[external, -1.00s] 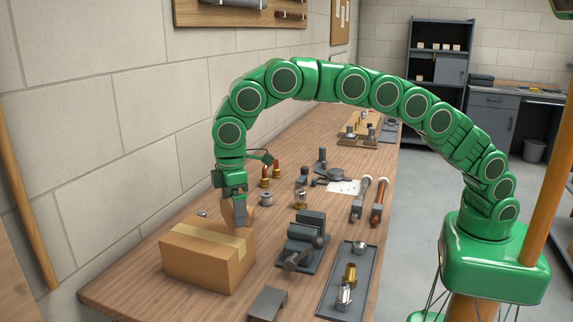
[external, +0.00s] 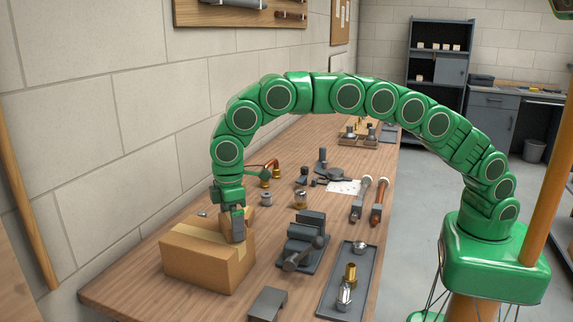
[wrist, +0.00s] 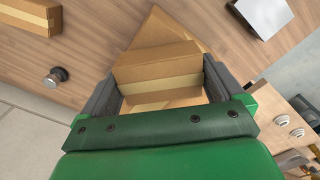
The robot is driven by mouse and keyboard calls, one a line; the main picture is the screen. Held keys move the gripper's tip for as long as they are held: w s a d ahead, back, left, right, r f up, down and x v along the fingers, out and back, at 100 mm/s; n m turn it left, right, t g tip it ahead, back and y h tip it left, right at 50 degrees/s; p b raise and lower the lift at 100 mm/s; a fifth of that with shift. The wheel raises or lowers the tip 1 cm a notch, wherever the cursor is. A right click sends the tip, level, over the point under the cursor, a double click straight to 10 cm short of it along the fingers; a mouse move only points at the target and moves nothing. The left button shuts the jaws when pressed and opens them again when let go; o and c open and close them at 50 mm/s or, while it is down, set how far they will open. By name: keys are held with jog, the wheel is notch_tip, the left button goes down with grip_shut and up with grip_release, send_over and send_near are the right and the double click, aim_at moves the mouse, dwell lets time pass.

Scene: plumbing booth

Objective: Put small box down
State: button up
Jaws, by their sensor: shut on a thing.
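A small brown cardboard box (wrist: 155,64) sits between the two dark fingers of my gripper (wrist: 161,78) in the wrist view. My gripper is shut on it. In the external view my gripper (external: 238,228) points down at the top of a larger taped cardboard box (external: 200,258), near its right side. The fingers there hide most of the small box (external: 226,214). It is low over or on the larger box's top; I cannot tell whether they touch. Part of the larger box shows behind the small one in the wrist view (wrist: 168,27).
The large box stands near the front left of the wooden workbench (external: 150,292). A dark vise (external: 303,240) is to its right, then a grey tray (external: 345,290) with fittings. Pipe tools (external: 380,200) and other fittings lie farther back. The block wall is on the left.

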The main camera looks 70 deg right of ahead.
jog(key=o, duration=0.7)
jog(key=shift+f, duration=0.1)
jog(key=shift+r, duration=6.15)
jog(key=shift+d, duration=0.1)
